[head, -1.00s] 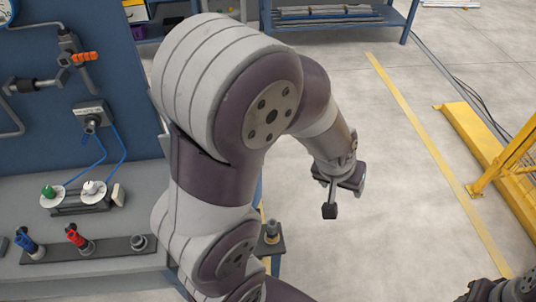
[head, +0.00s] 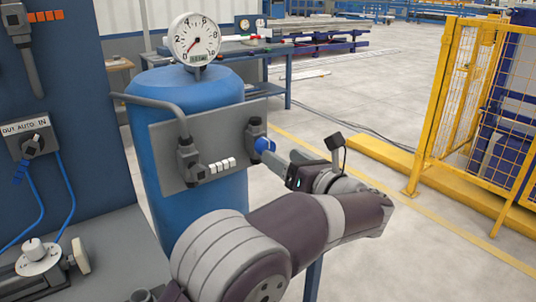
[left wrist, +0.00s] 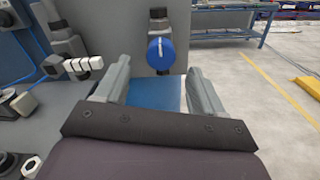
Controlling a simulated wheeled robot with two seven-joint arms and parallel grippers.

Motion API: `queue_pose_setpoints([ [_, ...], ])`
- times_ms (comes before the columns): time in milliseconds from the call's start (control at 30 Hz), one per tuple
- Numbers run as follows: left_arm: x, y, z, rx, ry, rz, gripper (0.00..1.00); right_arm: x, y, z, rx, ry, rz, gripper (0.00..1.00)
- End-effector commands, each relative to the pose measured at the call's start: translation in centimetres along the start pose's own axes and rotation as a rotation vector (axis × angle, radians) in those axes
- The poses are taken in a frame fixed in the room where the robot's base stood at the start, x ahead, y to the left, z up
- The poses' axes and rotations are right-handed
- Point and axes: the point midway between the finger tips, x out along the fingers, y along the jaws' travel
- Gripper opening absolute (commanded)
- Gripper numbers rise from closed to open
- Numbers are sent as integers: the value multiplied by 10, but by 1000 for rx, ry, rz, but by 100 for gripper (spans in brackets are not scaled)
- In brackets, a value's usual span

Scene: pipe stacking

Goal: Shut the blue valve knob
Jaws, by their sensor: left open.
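The blue valve knob (head: 265,145) sits on a dark fitting at the right edge of a grey panel (head: 165,145) in front of a blue tank. In the left wrist view the knob (left wrist: 160,53) faces the camera, just beyond the fingertips and roughly midway between them. My left gripper (head: 283,161) is close to the knob in the head view, pointing at it from the right. In the left wrist view my left gripper (left wrist: 159,72) is open with nothing between its fingers. I cannot tell whether a finger touches the knob. My right gripper is not in view.
A white-handled valve (head: 220,164) and pipe are on the same panel, left of the knob. A pressure gauge (head: 194,40) tops the blue tank (head: 180,88). Yellow fencing (head: 465,90) stands to the right. The floor between is clear.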

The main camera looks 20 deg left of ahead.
Motion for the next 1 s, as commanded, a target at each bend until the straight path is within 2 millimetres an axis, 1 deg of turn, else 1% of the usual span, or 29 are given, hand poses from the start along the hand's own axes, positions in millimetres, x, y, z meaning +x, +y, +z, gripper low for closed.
queue_pose_setpoints([
  [33, 13, 1, -1, 1, 0, 4, 69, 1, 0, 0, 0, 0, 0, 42],
  [100, 29, 0, -1, 2, 1, 3, 69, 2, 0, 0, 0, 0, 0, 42],
  [233, 50, 0, 0, 1, -1, 0, 69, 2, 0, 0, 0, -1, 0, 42],
  [300, 56, 0, 0, 1, -1, 0, 69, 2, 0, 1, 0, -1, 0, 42],
  [400, 60, 0, 0, 3, -1, -2, 69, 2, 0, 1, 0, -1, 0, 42],
  [600, 60, 0, 0, 3, -1, -2, 69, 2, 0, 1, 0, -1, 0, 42],
  [633, 60, 0, 0, 3, -1, -2, 62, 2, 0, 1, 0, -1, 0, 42],
  [667, 60, 0, 0, 3, -1, -2, 52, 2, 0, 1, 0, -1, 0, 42],
  [700, 60, 0, 0, 3, -1, -2, 39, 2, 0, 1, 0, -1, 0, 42],
  [767, 60, 0, 0, 3, -2, -2, 20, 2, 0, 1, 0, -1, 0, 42],
  [800, 60, 0, 0, 3, -2, -2, 15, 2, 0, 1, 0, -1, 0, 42],
  [1000, 60, 0, 0, 12, -2, -2, 15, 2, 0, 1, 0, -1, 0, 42],
])
